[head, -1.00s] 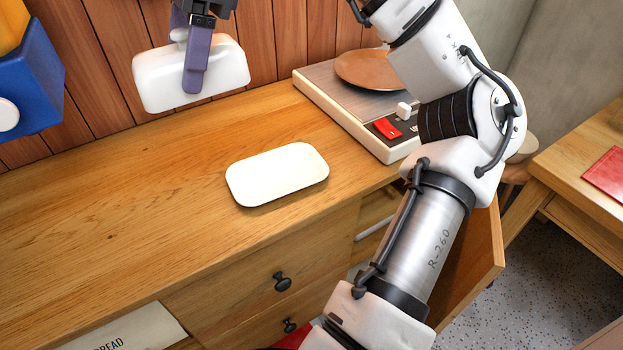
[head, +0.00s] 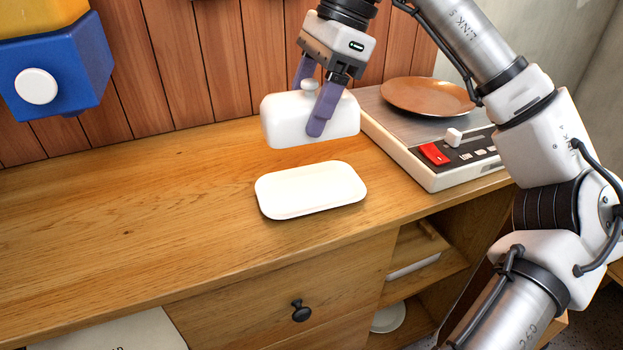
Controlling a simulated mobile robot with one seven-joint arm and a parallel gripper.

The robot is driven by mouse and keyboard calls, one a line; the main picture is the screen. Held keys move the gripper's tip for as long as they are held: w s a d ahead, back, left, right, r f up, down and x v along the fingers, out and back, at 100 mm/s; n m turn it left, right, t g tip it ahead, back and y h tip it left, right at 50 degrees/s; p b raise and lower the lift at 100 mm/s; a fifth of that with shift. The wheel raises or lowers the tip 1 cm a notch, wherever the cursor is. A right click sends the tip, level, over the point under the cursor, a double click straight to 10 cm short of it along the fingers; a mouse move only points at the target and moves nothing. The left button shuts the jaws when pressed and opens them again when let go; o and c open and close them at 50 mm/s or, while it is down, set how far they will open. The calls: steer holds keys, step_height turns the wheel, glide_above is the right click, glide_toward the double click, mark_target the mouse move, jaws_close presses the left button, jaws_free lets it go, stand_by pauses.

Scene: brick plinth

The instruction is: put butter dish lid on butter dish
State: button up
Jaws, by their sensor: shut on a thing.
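The butter dish (head: 311,190) is a shallow white rounded tray, lying flat on the wooden counter. The butter dish lid (head: 285,123) is a white box-shaped cover with a small round knob on top. My gripper (head: 313,105), with purple fingers, is shut on the lid at its knob and holds it upright in the air. The lid appears above and a little behind the dish, apart from it.
A kitchen scale (head: 440,175) with a brown plate (head: 428,96) and a red button stands close to the right of the dish. A blue and yellow object (head: 62,85) is at the upper left. The counter's left part (head: 120,215) is clear.

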step_height(320, 180, down, 11)
steer(key=shift+f+b, duration=0.1)
steer(key=shift+b, duration=0.45)
steer(key=shift+f, duration=0.15)
steer(key=o, duration=1.1)
steer(key=shift+r, duration=0.3)
steer(key=p+v, duration=0.2)
steer(key=v, duration=0.9)
steer(key=shift+d+r, duration=0.15)
steer(key=shift+r, duration=0.2)
